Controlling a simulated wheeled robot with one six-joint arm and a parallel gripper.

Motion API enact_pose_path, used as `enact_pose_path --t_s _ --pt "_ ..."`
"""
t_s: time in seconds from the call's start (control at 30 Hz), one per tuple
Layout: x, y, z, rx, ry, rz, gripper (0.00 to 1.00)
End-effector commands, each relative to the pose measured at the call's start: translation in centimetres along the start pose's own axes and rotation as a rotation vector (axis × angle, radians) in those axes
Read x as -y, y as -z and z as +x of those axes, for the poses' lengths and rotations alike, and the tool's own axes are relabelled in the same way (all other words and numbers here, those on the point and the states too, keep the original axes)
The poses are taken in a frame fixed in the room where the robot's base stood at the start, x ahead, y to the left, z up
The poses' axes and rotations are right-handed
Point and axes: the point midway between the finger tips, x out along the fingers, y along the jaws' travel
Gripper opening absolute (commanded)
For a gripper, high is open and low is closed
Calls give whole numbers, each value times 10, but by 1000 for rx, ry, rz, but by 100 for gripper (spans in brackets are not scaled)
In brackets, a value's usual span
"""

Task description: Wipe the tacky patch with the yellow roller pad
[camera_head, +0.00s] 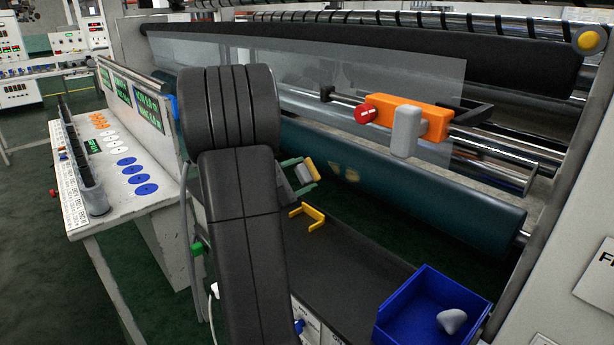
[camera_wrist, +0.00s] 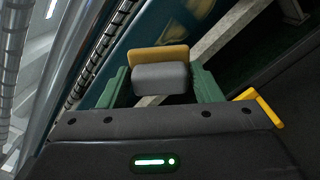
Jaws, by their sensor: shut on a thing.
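My gripper (camera_head: 297,178) has green fingers and is shut on the grey handle of the yellow roller pad (camera_head: 312,168). In the wrist view, my gripper (camera_wrist: 161,85) has the grey handle between its fingers, with the tan-yellow roller pad (camera_wrist: 158,57) beyond it. The tacky patch (camera_head: 345,172) shows as yellowish smudges on the dark teal roller (camera_head: 440,192), just right of the pad in the head view. The pad is close to the roller; I cannot tell whether they touch. My arm hides part of the roller's left side.
A yellow bracket (camera_head: 308,216) stands on the dark shelf (camera_head: 345,270) below the pad. A blue bin (camera_head: 405,302) with a pale grey object (camera_head: 452,320) is at lower right. An orange block (camera_head: 395,115) with a red knob sits on rails above the roller. A control console (camera_head: 140,195) stands left.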

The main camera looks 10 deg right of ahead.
Motion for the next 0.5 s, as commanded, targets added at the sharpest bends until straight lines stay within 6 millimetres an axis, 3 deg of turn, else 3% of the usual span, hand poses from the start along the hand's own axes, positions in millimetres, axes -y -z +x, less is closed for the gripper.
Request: enact_pose_path --t_s 0.33,0.5 --pt "0 0 -2 0 0 0 40" --pt "-1 1 -13 -2 -2 1 40"
